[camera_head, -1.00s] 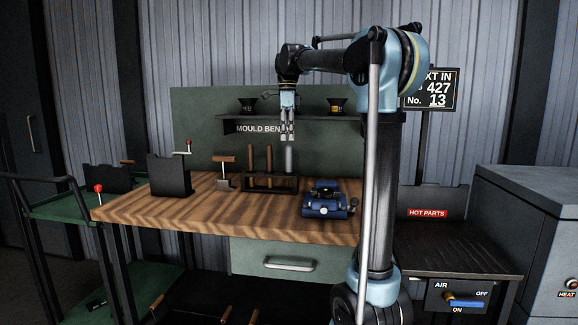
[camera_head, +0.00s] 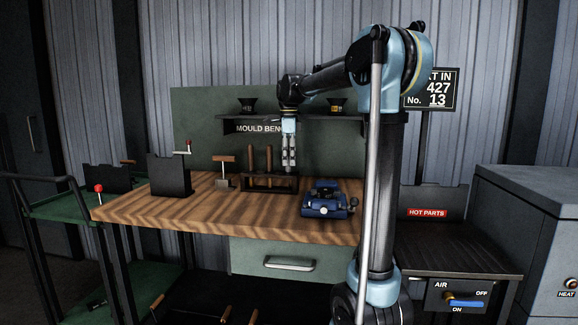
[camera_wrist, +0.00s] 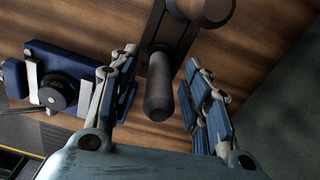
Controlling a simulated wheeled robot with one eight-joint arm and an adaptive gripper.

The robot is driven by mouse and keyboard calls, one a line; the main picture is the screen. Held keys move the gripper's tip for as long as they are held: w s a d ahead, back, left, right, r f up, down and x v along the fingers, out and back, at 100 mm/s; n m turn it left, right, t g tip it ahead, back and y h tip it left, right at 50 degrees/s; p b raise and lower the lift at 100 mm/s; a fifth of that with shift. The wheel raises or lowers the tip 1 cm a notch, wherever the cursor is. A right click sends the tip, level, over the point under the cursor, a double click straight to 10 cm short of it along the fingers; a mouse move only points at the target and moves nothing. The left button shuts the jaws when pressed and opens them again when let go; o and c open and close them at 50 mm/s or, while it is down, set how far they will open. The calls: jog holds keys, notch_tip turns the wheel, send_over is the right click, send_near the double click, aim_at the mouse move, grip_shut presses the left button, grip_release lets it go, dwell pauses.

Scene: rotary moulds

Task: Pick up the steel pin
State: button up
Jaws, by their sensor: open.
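The steel pin (camera_wrist: 159,92) shows in the wrist view as a dark grey cylinder, seen nearly end-on, standing at the end of a dark rack (camera_wrist: 176,42). My gripper (camera_wrist: 161,65) is open, with one finger on each side of the pin and a visible gap to each. In the head view my gripper (camera_head: 289,168) points down over the right end of the rack (camera_head: 262,183), and its fingers hide most or all of the pin.
Two brown wooden handles (camera_head: 268,158) stand in the rack, left of my gripper. A blue vise (camera_head: 328,198) sits to the right on the wooden bench (camera_head: 200,212). A dark block (camera_head: 170,177) stands at the left. A shelf (camera_head: 320,118) with dark funnels runs behind.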

grip_shut()
jog(key=shift+r, duration=0.1)
